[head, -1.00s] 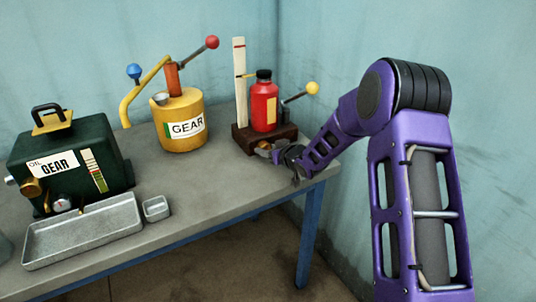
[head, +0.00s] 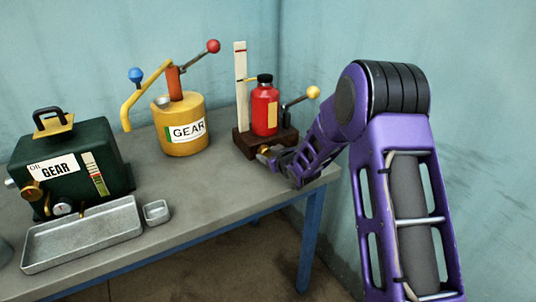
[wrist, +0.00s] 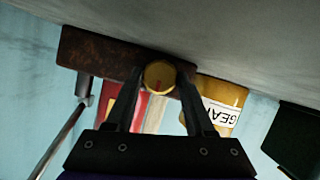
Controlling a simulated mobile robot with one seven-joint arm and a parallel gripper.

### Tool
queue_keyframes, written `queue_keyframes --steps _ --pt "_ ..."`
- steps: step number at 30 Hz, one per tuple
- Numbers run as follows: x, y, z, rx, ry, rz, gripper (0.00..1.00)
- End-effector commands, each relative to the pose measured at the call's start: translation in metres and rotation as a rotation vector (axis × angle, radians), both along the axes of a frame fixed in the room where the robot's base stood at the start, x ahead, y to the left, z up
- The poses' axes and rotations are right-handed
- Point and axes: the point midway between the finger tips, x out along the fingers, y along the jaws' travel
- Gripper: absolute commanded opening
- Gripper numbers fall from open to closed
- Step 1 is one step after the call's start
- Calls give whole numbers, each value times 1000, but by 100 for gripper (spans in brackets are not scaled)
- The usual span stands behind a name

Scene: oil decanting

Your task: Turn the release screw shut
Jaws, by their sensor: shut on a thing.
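The release screw is a brass knob (head: 264,151) low on the front of the dark brown base (head: 246,143) of a red bottle jack (head: 264,110). In the wrist view, which is upside down, the round brass knob (wrist: 159,75) sits between my two fingertips, with a small red mark on its face. My gripper (wrist: 160,84) is shut on it, one finger on each side. In the head view my gripper (head: 274,158) is at the front of the base, partly hidden by my own wrist.
A yellow GEAR can (head: 182,140) with a red-knobbed lever stands left of the jack. A yellow-knobbed lever (head: 301,99) sticks out right of the bottle. A green oil box (head: 80,165), a grey tray (head: 75,240) and a small dish (head: 157,211) are farther left.

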Motion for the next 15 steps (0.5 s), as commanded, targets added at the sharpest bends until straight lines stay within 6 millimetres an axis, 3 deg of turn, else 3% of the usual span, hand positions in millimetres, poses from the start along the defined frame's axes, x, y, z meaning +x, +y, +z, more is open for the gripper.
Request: queue_keyframes --steps 1,5,15 --pt "0 0 0 -2 -1 1 59" --pt "0 0 0 -2 -1 1 83" --pt "-1 -1 1 0 0 0 84"
